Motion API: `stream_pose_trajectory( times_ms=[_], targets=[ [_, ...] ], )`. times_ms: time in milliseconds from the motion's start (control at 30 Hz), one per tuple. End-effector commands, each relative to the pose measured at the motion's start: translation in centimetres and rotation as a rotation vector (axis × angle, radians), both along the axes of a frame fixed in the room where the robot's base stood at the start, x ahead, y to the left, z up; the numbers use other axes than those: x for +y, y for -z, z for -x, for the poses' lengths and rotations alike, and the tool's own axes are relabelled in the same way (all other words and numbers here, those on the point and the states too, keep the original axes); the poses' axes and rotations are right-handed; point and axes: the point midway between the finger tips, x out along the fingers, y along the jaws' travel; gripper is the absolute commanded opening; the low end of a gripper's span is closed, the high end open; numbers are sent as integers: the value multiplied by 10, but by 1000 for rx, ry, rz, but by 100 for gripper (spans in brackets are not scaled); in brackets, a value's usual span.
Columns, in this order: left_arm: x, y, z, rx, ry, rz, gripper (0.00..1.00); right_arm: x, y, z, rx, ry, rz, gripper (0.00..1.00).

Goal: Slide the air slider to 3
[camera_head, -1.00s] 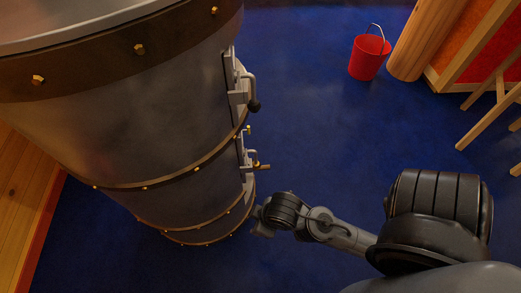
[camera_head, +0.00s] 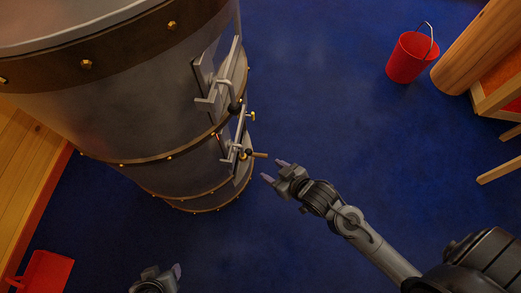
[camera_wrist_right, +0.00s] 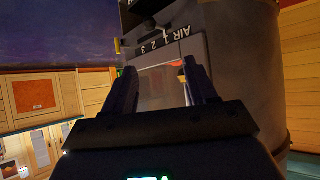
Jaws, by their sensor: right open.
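The stove (camera_head: 150,110) is a large grey metal drum with brass bands at the left in the head view. On its right side, a lower fitting (camera_head: 238,150) carries a small brass knob (camera_head: 260,155) that sticks out. In the right wrist view, a grey plate is marked AIR, 1, 2, 3 (camera_wrist_right: 170,40); the slider's setting cannot be read. My right gripper (camera_head: 274,171) is open and empty, just right of and below the brass knob, apart from it. My left gripper (camera_head: 155,278) shows partly at the bottom edge, below the stove; its jaws are unclear.
Above the lower fitting, a latch (camera_head: 220,83) with a handle juts from the stove. A red bucket (camera_head: 408,60) stands on the blue floor (camera_head: 320,80) at the upper right, near a wooden post. A red object (camera_head: 45,272) lies at lower left.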

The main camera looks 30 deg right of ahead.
Motion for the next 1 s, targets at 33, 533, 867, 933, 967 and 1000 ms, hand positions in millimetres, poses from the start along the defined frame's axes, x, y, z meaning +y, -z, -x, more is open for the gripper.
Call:
stream_pose_trajectory(
  times_ms=[33,533,867,933,967,1000],
  targets=[
    [0,11,0,0,1,-1,57,3,14,-9,-61,-28,-13,57],
    [2,102,0,0,11,-10,57,-21,119,-58,-604,-444,-170,57],
    [0,123,0,1,5,-3,57,-44,132,-78,-648,-518,-140,57],
    [-1,124,0,-1,4,0,57,-40,132,-84,-651,-518,-139,57],
    [-1,125,0,-1,3,1,57,-37,132,-87,-651,-518,-139,57],
    [-1,127,0,-2,3,3,57,-33,132,-91,-651,-519,-140,57]
  ],
)
